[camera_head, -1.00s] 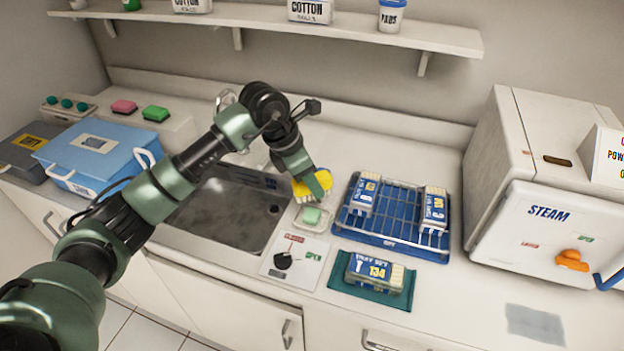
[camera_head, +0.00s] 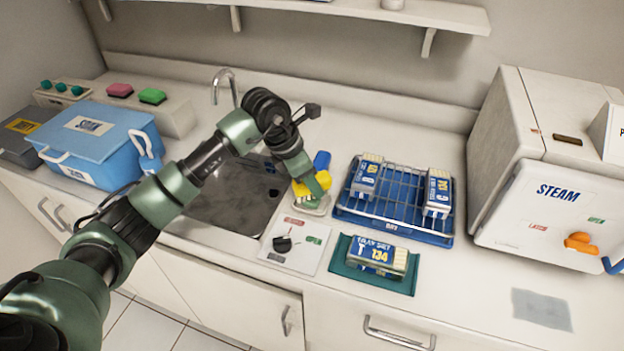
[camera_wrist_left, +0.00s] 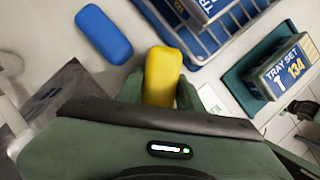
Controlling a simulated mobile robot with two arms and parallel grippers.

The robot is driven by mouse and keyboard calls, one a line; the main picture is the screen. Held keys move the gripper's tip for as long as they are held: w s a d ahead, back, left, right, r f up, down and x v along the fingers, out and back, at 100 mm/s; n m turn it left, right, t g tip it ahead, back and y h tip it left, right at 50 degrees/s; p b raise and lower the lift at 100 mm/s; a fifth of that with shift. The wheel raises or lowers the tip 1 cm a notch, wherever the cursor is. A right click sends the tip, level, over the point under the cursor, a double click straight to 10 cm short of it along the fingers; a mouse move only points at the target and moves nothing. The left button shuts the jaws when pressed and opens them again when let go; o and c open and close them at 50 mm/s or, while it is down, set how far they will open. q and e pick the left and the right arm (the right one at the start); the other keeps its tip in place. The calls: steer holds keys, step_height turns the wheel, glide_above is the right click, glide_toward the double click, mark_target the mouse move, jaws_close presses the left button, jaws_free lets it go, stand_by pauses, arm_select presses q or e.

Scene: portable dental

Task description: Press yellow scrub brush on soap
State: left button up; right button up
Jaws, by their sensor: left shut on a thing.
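The yellow scrub brush (camera_head: 299,188) is held in my left gripper (camera_head: 318,194), low over the soap dish (camera_head: 313,211) just right of the sink. In the left wrist view the yellow brush (camera_wrist_left: 162,76) stands between the green fingers.
A blue object (camera_head: 322,160) lies behind the brush. A blue rack (camera_head: 392,222) with tray sets stands to the right, with another tray set (camera_head: 377,255) on a green mat in front. The sink (camera_head: 235,198) is left, the STEAM unit (camera_head: 545,215) far right.

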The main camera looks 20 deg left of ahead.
mark_target(320, 176)
arm_select(q)
steer(key=shift+f+b, duration=0.3)
stand_by(0.7)
steer(key=shift+s+f+b, duration=0.1)
steer(key=shift+f+b, duration=0.15)
steer(key=shift+b, duration=0.05)
stand_by(1.4)
steer(key=shift+r, duration=0.1)
steer(key=shift+r+p, duration=1.95)
steer(key=shift+r, duration=1.55)
